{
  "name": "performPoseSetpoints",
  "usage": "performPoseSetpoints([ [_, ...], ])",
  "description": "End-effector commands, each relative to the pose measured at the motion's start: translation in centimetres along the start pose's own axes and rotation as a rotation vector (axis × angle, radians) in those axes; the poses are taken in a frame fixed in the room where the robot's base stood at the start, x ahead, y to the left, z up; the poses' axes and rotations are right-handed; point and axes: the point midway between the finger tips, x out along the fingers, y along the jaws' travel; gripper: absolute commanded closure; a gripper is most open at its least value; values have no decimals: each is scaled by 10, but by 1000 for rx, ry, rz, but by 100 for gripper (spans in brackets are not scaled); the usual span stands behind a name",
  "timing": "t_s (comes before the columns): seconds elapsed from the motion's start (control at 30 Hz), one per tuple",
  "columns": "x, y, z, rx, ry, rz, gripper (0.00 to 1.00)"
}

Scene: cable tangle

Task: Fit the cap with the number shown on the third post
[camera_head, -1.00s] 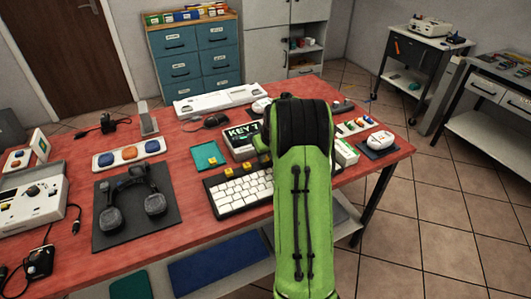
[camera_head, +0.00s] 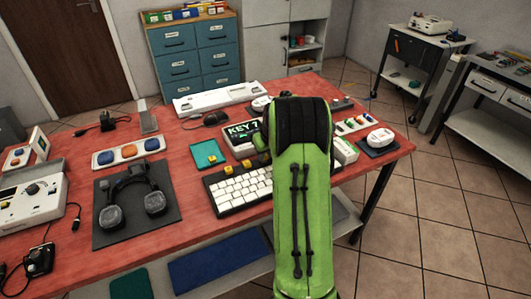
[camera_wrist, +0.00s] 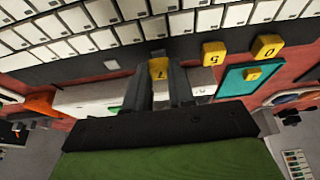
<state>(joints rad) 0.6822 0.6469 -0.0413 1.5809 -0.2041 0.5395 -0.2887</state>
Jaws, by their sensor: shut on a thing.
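The display (camera_head: 242,131) reads "KEY 7". A keyboard (camera_head: 238,190) lies in front of it, with a dark strip along its far edge. In the wrist view, my gripper (camera_wrist: 160,75) is shut on a yellow cap marked 7 (camera_wrist: 158,69), at the strip's edge. A small grey piece (camera_wrist: 157,52) shows close beside this cap; whether the cap sits on a post cannot be told. Beside it on the strip are a yellow cap marked 5 (camera_wrist: 213,53) and another yellow cap (camera_wrist: 267,47). A pale square post (camera_wrist: 111,65) is bare on the other side. The arm hides my gripper in the head view.
A teal tray (camera_head: 205,155) with one yellow cap stands left of the display. Headphones (camera_head: 133,200) lie on a dark mat to the left. A white mouse-like device (camera_head: 380,138) and small boxes are to the right. A white bar-shaped unit (camera_head: 215,98) lies behind.

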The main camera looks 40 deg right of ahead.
Motion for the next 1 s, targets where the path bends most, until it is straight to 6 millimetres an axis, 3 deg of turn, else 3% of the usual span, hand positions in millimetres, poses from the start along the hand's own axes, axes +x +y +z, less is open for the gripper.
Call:
performPoseSetpoints([
  [1.0,10,0,4,0,0,0,100],
])
